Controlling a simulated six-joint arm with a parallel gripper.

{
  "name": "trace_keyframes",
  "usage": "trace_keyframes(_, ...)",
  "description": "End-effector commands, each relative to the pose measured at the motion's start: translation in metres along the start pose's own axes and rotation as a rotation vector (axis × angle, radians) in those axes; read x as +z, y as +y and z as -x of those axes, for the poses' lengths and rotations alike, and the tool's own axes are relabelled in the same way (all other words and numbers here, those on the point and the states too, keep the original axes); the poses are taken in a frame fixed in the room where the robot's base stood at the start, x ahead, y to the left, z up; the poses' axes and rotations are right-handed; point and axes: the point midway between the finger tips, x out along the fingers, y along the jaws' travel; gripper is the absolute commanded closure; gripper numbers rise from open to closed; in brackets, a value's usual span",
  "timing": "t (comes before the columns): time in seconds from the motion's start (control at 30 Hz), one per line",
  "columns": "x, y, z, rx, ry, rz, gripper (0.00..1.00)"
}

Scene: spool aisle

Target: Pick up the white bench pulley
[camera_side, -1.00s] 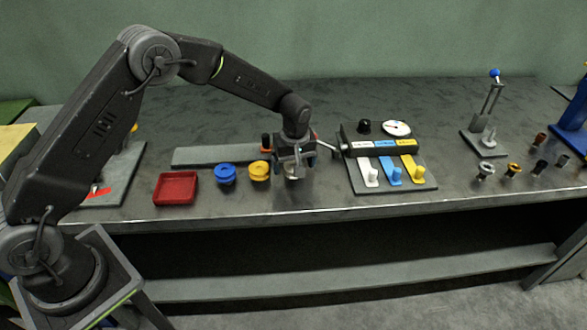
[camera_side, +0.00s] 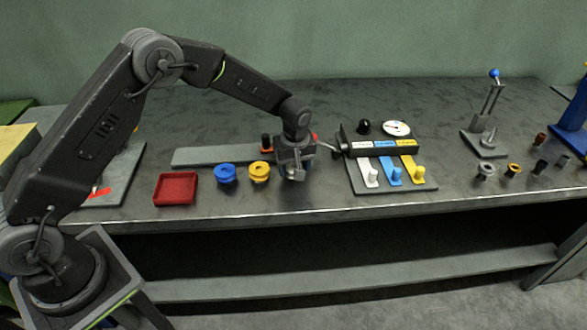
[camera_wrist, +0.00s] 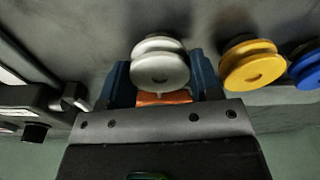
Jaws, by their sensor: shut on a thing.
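The white pulley (camera_wrist: 160,64) sits between the two blue fingers of my gripper (camera_wrist: 162,85) in the wrist view. The fingers are shut on its sides. In the side view, my gripper (camera_side: 294,168) is low over the bench, right of the yellow pulley, and mostly hides the white pulley. I cannot tell whether the pulley touches the bench.
A yellow pulley (camera_side: 259,171) and a blue pulley (camera_side: 225,174) stand close on the left, with a red tray (camera_side: 176,189) beyond them. A panel with white, blue and yellow levers (camera_side: 388,148) stands on the right. A grey strip (camera_side: 215,156) lies behind the pulleys.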

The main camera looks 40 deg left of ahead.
Motion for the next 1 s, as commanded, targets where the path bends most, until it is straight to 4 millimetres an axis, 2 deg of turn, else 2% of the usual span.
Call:
trace_keyframes(0.17,0.0,0.0,0.001,0.001,0.0,0.0,0.66)
trace_keyframes(0.33,-0.002,0.001,0.011,0.002,0.001,0.0,0.66)
trace_keyframes(0.53,-0.006,0.001,0.044,0.005,0.004,0.002,0.66)
trace_keyframes(0.8,-0.044,-0.052,0.074,0.001,0.002,0.007,0.66)
trace_keyframes(1.0,-0.065,-0.082,0.092,0.0,0.002,0.004,0.66)
